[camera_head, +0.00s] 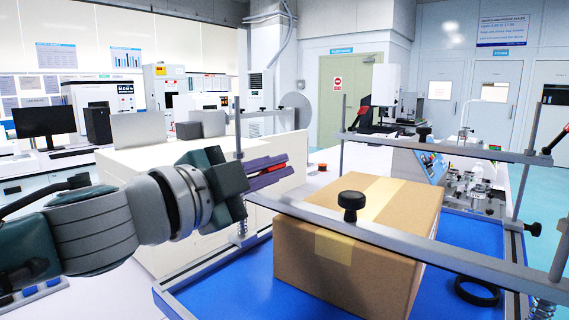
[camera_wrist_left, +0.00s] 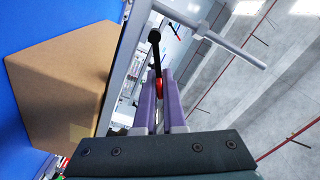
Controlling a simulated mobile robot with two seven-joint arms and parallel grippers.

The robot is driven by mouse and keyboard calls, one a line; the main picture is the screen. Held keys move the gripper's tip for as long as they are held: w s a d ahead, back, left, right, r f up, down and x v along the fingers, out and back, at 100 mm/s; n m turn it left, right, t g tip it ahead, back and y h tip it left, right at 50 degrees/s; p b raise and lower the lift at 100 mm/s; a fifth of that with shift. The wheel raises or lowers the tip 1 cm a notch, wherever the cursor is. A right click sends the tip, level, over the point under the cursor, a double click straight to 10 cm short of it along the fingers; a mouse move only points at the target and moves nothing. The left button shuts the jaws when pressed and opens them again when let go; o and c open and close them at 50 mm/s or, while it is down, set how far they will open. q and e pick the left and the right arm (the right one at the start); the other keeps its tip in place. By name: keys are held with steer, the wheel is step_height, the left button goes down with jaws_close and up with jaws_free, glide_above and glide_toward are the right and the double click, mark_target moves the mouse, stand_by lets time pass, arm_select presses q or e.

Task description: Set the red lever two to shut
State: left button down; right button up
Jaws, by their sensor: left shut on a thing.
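My left gripper (camera_head: 284,170) reaches in from the left in the head view, its purple fingers at the near left post of the clamping frame. It is closed on a red lever (camera_head: 268,172), which mostly hides between the fingers. In the left wrist view the fingers (camera_wrist_left: 160,92) stand on both sides of the lever's red part (camera_wrist_left: 159,84), and a black rod with a round end (camera_wrist_left: 154,38) sticks out beyond them. No number shows on the lever, so I cannot tell which one it is. My right gripper is not in view.
A cardboard box (camera_head: 345,265) stands on a blue tray (camera_head: 215,293), under metal crossbars (camera_head: 430,250) with black knobs. A black ring (camera_head: 477,291) lies on the tray to the right. Another red-and-black lever (camera_head: 556,139) is at the right edge. A white cabinet (camera_head: 150,205) stands behind my left arm.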

arm_select(q)
steer(key=shift+d+f+m, duration=0.1)
steer(key=shift+f+m, duration=0.15)
steer(key=shift+m, duration=0.25)
steer(key=c, duration=1)
jaws_free()
steer(key=shift+s, duration=0.1)
steer(key=b+v, duration=0.1)
steer(key=v, duration=0.9)
